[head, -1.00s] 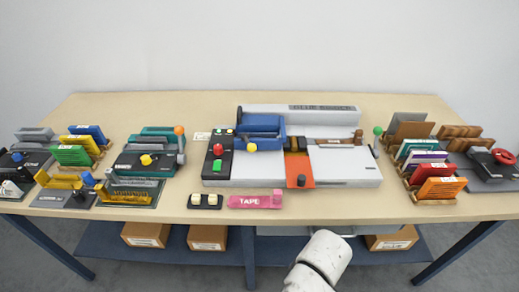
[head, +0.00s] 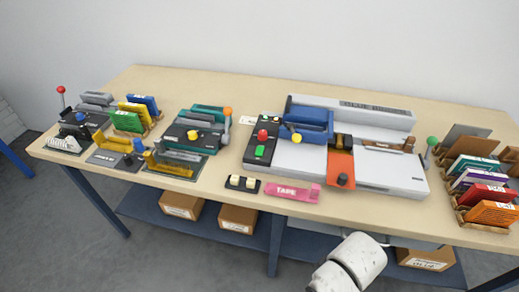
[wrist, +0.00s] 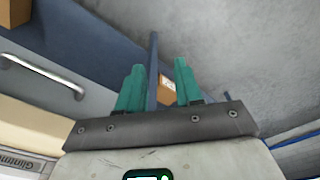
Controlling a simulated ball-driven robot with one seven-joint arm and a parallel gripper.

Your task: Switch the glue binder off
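The glue binder (head: 375,178) is the large grey and white machine right of the middle of the table. Its black control panel (head: 253,161) at its left end carries a red round button (head: 263,134) and a green button (head: 260,152). A blue clamp with a yellow knob (head: 297,138) sits on top. An orange strip with a black knob (head: 341,168) crosses its front. In the wrist view my gripper (wrist: 157,85) has two green fingers, apart and empty, below the table's edge. In the head view only my white arm shows, in front of the table.
A pink tape dispenser (head: 292,191) and a small black block with two cream buttons (head: 243,183) lie before the binder. A teal machine (head: 193,135) stands left. A rack of coloured books (head: 484,190) stands right. A drawer handle (wrist: 42,72) shows in the wrist view.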

